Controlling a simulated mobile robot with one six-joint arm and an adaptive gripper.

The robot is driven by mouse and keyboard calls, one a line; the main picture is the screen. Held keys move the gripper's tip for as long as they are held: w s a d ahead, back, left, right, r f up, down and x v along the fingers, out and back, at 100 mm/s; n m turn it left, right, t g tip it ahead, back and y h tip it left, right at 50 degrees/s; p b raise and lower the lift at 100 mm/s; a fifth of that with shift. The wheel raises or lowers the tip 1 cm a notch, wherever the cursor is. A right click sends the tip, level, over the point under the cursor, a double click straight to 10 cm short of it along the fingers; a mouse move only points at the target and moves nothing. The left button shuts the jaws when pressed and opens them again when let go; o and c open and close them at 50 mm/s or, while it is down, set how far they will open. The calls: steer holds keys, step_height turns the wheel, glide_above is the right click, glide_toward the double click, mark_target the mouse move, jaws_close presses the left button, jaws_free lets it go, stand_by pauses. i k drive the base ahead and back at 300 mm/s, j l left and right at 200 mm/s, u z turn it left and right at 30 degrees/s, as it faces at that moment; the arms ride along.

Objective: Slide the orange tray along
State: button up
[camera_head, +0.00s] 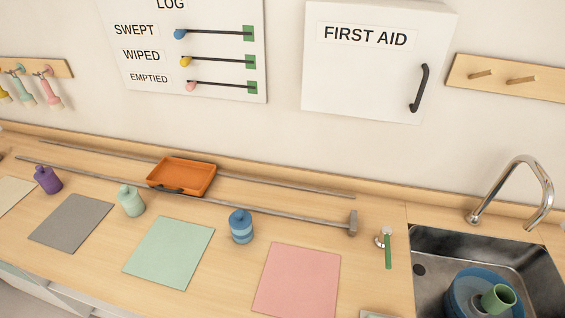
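The orange tray (190,168) sits toward the back of the wooden counter, left of the middle. It is a shallow open box, and its inside looks empty. A dark handle (168,189) shows at its front side. The tray sits at two long thin metal rails: the rear rail (290,186) runs behind it and the front rail (270,210) runs along its front. The front rail ends at a raised metal block (351,223) on the right. My gripper is not in view.
Grey (72,223), mint (170,252) and pink (297,279) mats lie nearer. A green-handled item (387,250) and a sink (430,247) with a tap (520,185) are right.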

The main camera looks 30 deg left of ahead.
mark_target(171, 175)
steer(key=u, duration=2.25)
steer(key=i+j+z, duration=0.4)
steer(key=j+z, duration=0.2)
steer(key=i+j+z, duration=0.1)
steer(key=j+z, duration=0.2)
